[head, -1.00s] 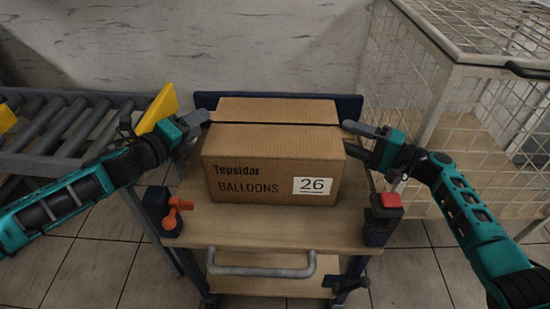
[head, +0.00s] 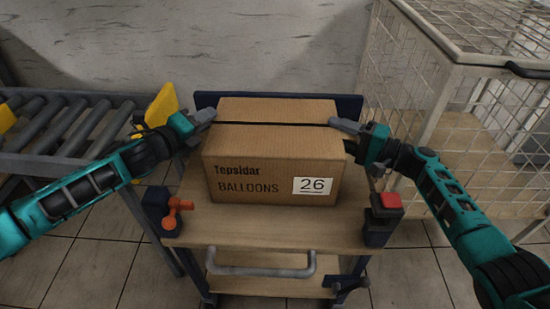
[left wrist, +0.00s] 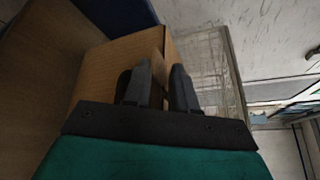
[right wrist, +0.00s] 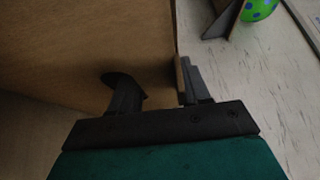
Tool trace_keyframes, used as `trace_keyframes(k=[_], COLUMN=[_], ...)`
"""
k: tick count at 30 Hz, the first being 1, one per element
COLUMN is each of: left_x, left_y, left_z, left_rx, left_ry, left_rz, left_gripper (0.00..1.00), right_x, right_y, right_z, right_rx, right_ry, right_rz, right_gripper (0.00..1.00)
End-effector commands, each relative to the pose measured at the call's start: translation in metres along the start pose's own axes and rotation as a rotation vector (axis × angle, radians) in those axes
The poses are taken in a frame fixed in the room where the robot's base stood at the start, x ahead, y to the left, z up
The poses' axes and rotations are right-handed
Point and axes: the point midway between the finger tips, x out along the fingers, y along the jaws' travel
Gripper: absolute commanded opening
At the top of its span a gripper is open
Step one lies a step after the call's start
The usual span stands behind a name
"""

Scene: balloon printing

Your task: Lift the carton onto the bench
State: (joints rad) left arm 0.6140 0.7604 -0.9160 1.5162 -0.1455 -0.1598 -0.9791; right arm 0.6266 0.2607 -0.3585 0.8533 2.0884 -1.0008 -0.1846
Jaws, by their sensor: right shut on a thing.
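A brown carton (head: 245,160) marked Tepsidar Balloons, with a 26 label, sits upright on a wood-topped trolley (head: 270,235). My left gripper (head: 207,115) is at the carton's upper left edge. In the left wrist view its fingers (left wrist: 163,75) are parted, with the carton (left wrist: 110,60) right behind them; a dark hand hole shows beside one finger. My right gripper (head: 338,124) is at the upper right edge. In the right wrist view (right wrist: 155,90) one finger is in a dark hand hole, the other outside the carton wall (right wrist: 90,50), shut on it. I cannot make out the bench.
A roller conveyor (head: 55,125) with yellow end plates stands at the left. A wire cage (head: 460,130) stands close on the right. The trolley has a grey handle (head: 262,270), an orange lever (head: 178,205) and a red button (head: 390,200). A green spotted balloon (right wrist: 258,8) shows in the right wrist view.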

Motion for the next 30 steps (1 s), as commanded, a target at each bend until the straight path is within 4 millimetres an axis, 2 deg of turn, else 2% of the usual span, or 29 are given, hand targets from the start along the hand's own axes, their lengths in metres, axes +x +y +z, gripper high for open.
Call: trace_keyframes(k=[1,4,6,17,30], left_x=[0.000,0.000,0.000,-0.002,-0.009], left_y=[0.000,0.000,0.000,-0.007,-0.040], left_z=[0.000,-0.001,-0.001,0.003,0.021], left_rx=[0.000,0.000,0.000,0.002,0.003], left_ry=[0.001,0.001,0.001,0.002,0.003], left_rz=[-0.001,-0.001,-0.001,-0.001,0.000], left_gripper=[0.16,0.07,0.00,0.00,0.00], right_x=[0.000,0.000,0.000,0.001,0.001], right_y=[0.000,-0.001,-0.001,-0.009,-0.050], right_z=[0.000,0.000,0.000,0.000,0.001], right_rx=[0.000,0.000,0.000,-0.001,-0.001], right_ry=[0.000,-0.001,-0.001,-0.002,-0.003], right_rz=[-0.001,-0.002,-0.002,-0.004,-0.006], right_gripper=[0.20,0.11,0.11,0.10,0.11])
